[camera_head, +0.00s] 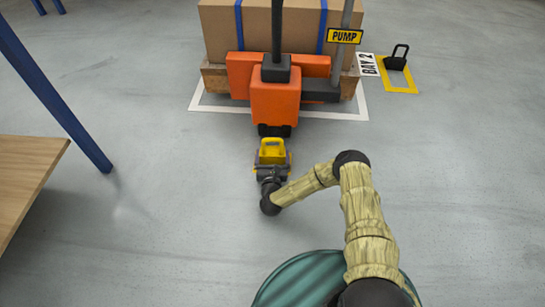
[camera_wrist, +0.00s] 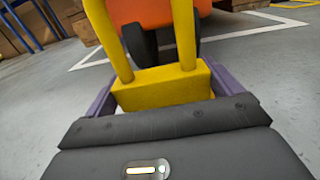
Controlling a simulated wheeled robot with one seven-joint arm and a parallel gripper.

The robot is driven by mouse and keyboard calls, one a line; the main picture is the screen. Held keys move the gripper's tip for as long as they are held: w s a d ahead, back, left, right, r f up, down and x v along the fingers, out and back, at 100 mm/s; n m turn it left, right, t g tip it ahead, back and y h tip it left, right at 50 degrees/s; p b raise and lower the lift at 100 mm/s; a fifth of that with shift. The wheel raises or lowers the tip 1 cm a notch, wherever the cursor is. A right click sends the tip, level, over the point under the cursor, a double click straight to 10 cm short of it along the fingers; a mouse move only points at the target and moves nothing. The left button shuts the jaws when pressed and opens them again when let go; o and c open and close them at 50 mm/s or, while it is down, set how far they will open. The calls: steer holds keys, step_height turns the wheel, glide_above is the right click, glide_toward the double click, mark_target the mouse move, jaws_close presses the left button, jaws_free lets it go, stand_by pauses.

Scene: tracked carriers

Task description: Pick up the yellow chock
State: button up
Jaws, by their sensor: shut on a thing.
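The yellow chock (camera_head: 271,151) is on or just above the floor in front of the orange pallet truck (camera_head: 276,97). In the wrist view the chock (camera_wrist: 160,88) shows its block and an upright looped handle. My gripper (camera_head: 271,170) is shut on the chock, with a purple finger at each side of the block in the wrist view (camera_wrist: 158,95). The chock's underside is hidden by my gripper, so I cannot tell whether it touches the floor. The pallet truck's dark wheels (camera_wrist: 143,47) stand just behind the chock.
The truck is at a wooden pallet with a strapped cardboard box (camera_head: 222,30), inside a white floor outline. A black chock-like object (camera_head: 396,62) sits in a yellow square by the BAY 2 sign (camera_head: 368,65). A blue post (camera_head: 60,90) and wooden shelf (camera_head: 25,170) stand left. Floor around my gripper is clear.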

mark_target(272, 139)
step_height(272, 139, up, 8)
steer(key=p, duration=0.5)
steer(key=shift+a+r+p, duration=0.1)
steer(key=shift+a+p, duration=0.05)
steer(key=shift+p, duration=0.2)
steer(key=shift+r, duration=0.4)
steer(key=shift+d, duration=0.25)
steer(key=shift+a, duration=0.1)
